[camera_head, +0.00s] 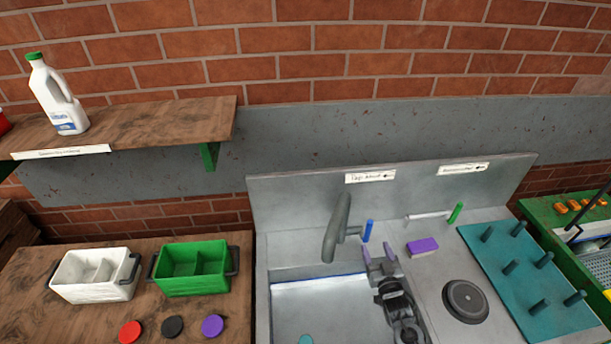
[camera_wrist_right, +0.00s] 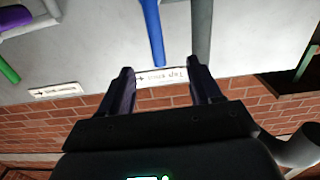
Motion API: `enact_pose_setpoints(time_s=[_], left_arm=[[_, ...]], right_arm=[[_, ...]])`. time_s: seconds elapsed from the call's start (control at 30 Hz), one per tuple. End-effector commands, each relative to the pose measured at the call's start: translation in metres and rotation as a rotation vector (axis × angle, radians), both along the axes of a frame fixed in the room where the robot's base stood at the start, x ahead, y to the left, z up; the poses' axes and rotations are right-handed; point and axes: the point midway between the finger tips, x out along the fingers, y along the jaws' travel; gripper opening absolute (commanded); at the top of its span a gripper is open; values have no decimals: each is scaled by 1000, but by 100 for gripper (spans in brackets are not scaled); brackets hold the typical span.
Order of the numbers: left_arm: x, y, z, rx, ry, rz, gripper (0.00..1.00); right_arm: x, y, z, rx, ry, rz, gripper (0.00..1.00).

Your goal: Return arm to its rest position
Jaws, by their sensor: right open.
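My right gripper (camera_head: 378,262) is over the sink (camera_head: 320,296), close to the blue tap lever (camera_head: 368,230) and the grey faucet (camera_head: 337,228). Its two fingers are apart and nothing is between them. In the right wrist view, the open fingers of the right gripper (camera_wrist_right: 160,85) show in front of the blue lever (camera_wrist_right: 152,28), which appears beyond the fingertips. I cannot tell if they touch it. The left gripper does not show in either view.
A purple sponge (camera_head: 422,246), a round black drain cover (camera_head: 465,301) and a teal peg rack (camera_head: 525,270) lie right of the sink. A white bin (camera_head: 62,272), a green bin (camera_head: 190,286) and several lids stand left. A shelf (camera_head: 170,112) holds a milk jug (camera_head: 58,95).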

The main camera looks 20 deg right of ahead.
Motion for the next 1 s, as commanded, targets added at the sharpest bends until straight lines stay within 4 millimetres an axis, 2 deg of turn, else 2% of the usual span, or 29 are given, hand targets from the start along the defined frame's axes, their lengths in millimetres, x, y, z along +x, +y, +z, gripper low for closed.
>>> enact_pose_setpoints(time_s=[0.17,0.27,0.37,0.53,0.7,0.9,0.97,1.0], left_arm=[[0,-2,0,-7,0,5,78],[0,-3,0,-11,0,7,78],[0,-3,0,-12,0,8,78],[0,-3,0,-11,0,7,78],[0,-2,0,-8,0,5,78],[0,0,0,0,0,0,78],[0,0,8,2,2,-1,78],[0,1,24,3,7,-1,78]], right_arm=[[-18,22,-11,27,117,14,64],[-41,45,-21,48,251,32,64],[-77,74,-28,67,421,64,64],[-158,120,-27,72,735,135,64],[-236,147,-8,52,982,203,64],[-315,162,22,19,1210,265,64],[-333,163,38,8,1261,278,64],[-329,163,55,8,1253,275,64]])
